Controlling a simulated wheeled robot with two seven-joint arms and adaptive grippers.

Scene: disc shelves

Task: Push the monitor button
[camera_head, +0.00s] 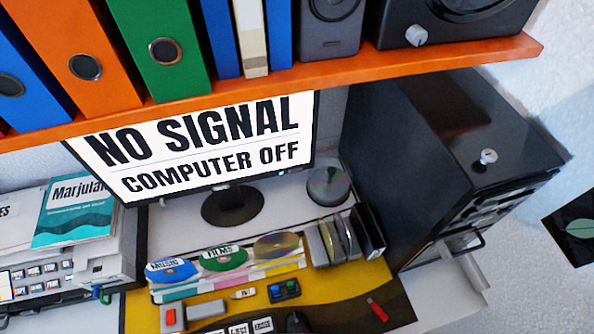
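The monitor (205,146) stands on the desk below the orange shelf, which hides its top edge. Its white screen is lit and reads "NO SIGNAL COMPUTER OFF". The monitor's round black stand (232,206) rests on the desk. Neither of my grippers is in view.
The orange shelf (300,85) overhangs the monitor and carries binders, books and speakers. A disc rack (230,280) with labelled discs stands in front. A disc spindle (328,186) and upright cases (340,238) stand between monitor and tower. A printer (60,270) is at left.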

